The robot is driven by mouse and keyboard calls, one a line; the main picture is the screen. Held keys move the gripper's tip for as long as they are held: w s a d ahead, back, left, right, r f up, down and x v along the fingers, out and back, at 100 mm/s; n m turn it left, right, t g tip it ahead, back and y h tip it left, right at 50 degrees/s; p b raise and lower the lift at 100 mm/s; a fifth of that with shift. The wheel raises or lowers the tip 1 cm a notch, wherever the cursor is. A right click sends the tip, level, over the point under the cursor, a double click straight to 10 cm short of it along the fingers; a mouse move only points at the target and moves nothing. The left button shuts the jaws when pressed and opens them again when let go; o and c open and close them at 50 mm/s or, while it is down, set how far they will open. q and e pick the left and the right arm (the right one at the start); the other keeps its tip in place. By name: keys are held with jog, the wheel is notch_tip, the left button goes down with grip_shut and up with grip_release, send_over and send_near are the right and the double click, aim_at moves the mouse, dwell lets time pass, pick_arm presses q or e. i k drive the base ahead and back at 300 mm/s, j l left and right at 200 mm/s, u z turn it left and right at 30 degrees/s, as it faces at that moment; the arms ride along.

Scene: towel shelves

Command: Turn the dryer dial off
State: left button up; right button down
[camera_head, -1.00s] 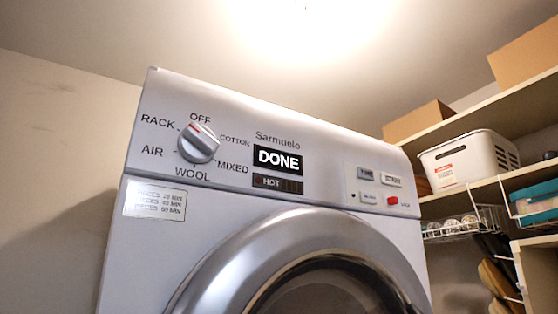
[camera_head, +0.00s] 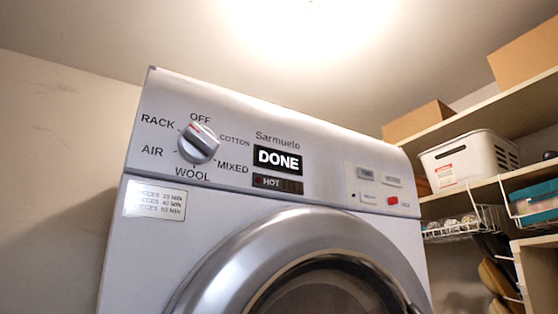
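The dryer (camera_head: 110,235) fills the middle of the head view, seen from below. Its dial (camera_head: 199,144) is a silver knob at the upper left of the front panel, with a red mark near its top left. Labels OFF, COTTON, MIXED, WOOL, AIR and RACK ring it. OFF (camera_head: 201,118) is printed above the dial. I cannot tell exactly which label the red mark points at; it lies toward the RACK–OFF side. The display (camera_head: 278,160) reads DONE, with HOT below it. Neither of my grippers is in view, and nothing touches the dial.
The round dryer door (camera_head: 235,255) is below the panel. A red button (camera_head: 392,201) is at the panel's right. Shelves at the right hold a white basket (camera_head: 462,160), cardboard boxes (camera_head: 417,120) and a teal container (camera_head: 535,200). The space before the panel looks clear.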

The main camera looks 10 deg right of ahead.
aim_at(196, 143)
jog(key=k+l, duration=0.15)
jog(key=l, duration=0.25)
jog(key=k+l+u, duration=0.1)
jog(key=l, duration=0.3)
jog(key=k+l, duration=0.3)
jog(key=k, duration=0.15)
jog(key=k+l+u, duration=0.1)
jog(key=k+l, duration=0.2)
jog(key=k, duration=0.15)
